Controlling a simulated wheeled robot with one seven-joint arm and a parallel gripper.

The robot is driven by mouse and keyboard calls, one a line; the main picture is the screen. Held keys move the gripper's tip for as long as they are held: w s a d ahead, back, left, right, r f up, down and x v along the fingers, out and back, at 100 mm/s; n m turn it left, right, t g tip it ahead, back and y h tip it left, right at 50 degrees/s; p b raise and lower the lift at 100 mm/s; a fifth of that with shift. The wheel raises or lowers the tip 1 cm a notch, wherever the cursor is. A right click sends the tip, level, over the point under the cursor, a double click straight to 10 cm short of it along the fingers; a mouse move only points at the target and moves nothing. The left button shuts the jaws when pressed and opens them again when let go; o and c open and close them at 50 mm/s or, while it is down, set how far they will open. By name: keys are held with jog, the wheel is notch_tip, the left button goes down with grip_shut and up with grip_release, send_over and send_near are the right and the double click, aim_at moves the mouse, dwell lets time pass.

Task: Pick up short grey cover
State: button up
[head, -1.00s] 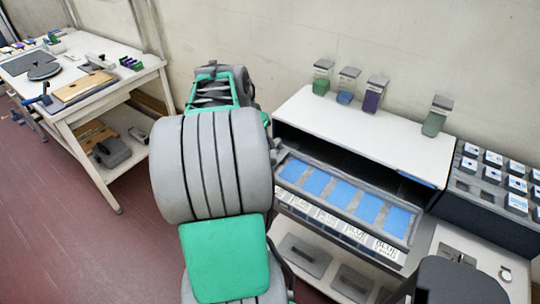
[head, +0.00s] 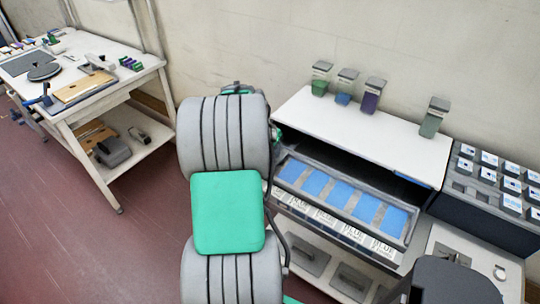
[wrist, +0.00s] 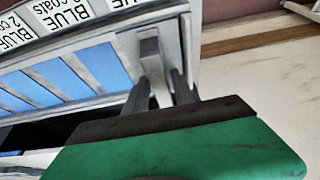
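A small light grey piece (wrist: 150,50), seemingly the short grey cover, sits at the end of the blue-panelled tray (wrist: 110,99) in the wrist view. The two dark fingers of my gripper (wrist: 163,92) stand apart, one on each side of its lower part. I cannot tell whether they press on it. In the head view my arm hides the gripper and the grey piece. The tray (head: 410,240) shows there with blue panels and "BLUE" labels along its front.
A white cabinet top (head: 370,135) above the tray carries several small jars. A dark rack (head: 480,205) of white-topped blocks stands at the right. A white workbench (head: 130,85) is at the left. Red floor (head: 60,220) is open between.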

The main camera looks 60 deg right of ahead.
grip_shut()
jog(key=shift+r, duration=0.1)
dwell(0.4)
